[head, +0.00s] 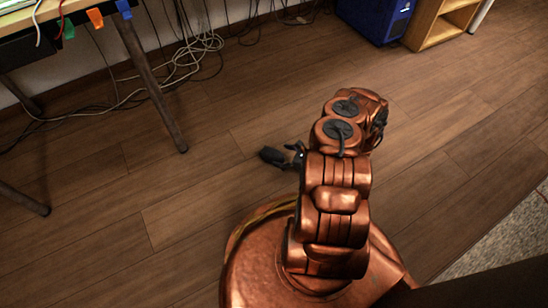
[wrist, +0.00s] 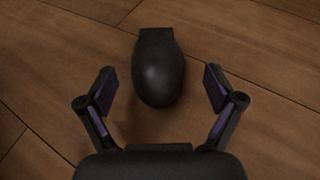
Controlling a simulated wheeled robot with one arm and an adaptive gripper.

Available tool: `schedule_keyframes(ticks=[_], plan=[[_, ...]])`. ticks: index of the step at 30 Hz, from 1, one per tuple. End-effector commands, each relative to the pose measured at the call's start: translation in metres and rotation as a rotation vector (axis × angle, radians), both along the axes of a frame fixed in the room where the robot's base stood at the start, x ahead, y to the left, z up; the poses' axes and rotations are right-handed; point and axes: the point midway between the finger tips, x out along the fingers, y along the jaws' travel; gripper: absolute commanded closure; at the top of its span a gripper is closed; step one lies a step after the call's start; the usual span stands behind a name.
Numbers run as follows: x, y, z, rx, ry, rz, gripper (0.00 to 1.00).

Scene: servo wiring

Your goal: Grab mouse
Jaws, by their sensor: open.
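A black, rounded mouse (wrist: 158,68) lies on the wooden floor in the wrist view, with its narrow squared end away from me. My gripper (wrist: 160,84) is open, with one finger on each side of the mouse's near part and a gap on both sides. The fingers do not touch it. In the head view the mouse (head: 272,156) is a small dark shape on the floor left of my arm. My gripper (head: 297,153) shows there only in part, because my copper arm hides the rest.
A table (head: 147,75) with dark legs stands at the left, with loose cables (head: 195,50) on the floor behind it. A blue computer case (head: 375,20) and a wooden shelf (head: 440,25) stand at the back. The floor around the mouse is clear.

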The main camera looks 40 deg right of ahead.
Motion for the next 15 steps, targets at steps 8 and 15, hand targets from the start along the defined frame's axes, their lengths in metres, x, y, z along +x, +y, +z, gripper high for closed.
schedule_keyframes(ticks=[8,15], plan=[[0.026,0.017,-0.014,0.002,0.0,0.002,0.08],[0.029,0.018,-0.014,0.002,0.001,0.0,0.08]])
